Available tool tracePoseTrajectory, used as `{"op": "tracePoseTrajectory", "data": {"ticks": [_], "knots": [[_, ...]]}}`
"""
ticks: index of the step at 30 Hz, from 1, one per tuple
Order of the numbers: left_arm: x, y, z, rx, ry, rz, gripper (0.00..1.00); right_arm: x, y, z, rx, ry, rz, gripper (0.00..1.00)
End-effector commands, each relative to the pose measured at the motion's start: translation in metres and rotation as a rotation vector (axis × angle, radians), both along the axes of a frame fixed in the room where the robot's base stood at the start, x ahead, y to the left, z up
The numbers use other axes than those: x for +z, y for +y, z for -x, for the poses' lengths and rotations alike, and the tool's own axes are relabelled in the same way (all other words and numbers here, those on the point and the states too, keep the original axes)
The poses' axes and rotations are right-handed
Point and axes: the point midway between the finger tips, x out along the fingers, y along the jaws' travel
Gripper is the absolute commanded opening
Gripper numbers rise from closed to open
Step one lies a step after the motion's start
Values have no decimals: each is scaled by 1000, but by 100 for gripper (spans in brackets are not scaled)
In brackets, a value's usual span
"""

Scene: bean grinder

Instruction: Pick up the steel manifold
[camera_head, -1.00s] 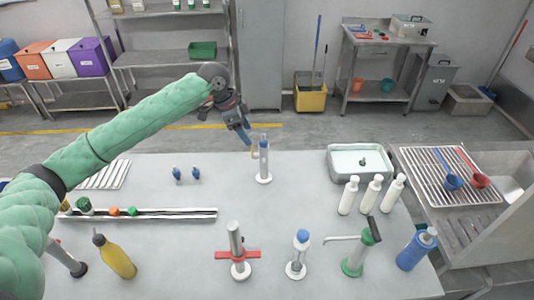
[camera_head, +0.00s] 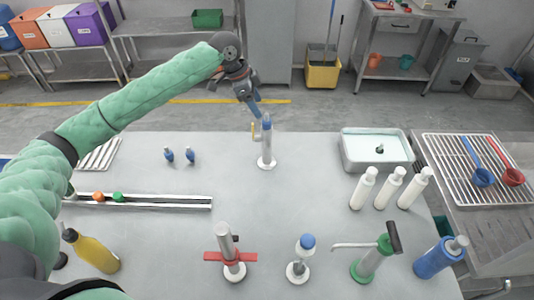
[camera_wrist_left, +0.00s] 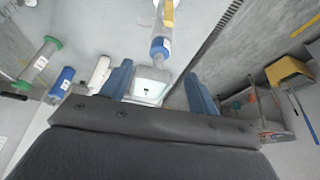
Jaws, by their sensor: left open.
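An upright metallic column with a blue top and a yellow side lever (camera_head: 266,143) stands on a white round base near the table's far edge. A second grey steel column with a red crossbar (camera_head: 229,252) stands at the near edge. No readable label tells which is the steel manifold. My left gripper (camera_head: 256,109) is open, its blue fingers pointing down beside the top of the blue-topped column. In the left wrist view the fingers (camera_wrist_left: 158,70) are apart, with the column's clear and blue part (camera_wrist_left: 159,45) showing between them in the picture. Contact cannot be told.
White bottles (camera_head: 388,188), a tray of liquid (camera_head: 347,164) and a rack (camera_head: 470,185) are at the right. A blue-capped stand (camera_head: 303,262), green pump (camera_head: 368,262) and yellow bottle (camera_head: 96,254) line the near edge. A rail (camera_head: 165,202) lies left. The table middle is clear.

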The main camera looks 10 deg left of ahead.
Motion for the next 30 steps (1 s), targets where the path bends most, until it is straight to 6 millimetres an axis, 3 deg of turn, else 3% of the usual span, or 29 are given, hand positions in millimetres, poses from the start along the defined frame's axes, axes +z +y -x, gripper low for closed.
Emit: {"op": "tracePoseTrajectory", "data": {"ticks": [1, 6, 11, 22, 30], "knots": [[-11, 0, 0, 0, 0, 0, 61, -3, 2, -9, 0, -8, -2, 60], [-25, 0, 0, 0, 0, 0, 61, 6, 8, -34, -2, -23, -5, 60], [-29, -1, 0, 0, 1, 0, 61, 12, 9, -41, -2, -28, -5, 60], [-53, -11, -2, 0, 2, 1, 61, -2, -1, -25, 4, -36, 0, 60], [-75, -17, -3, 0, 2, 0, 61, -11, -9, 17, 5, -6, 5, 60]]}}
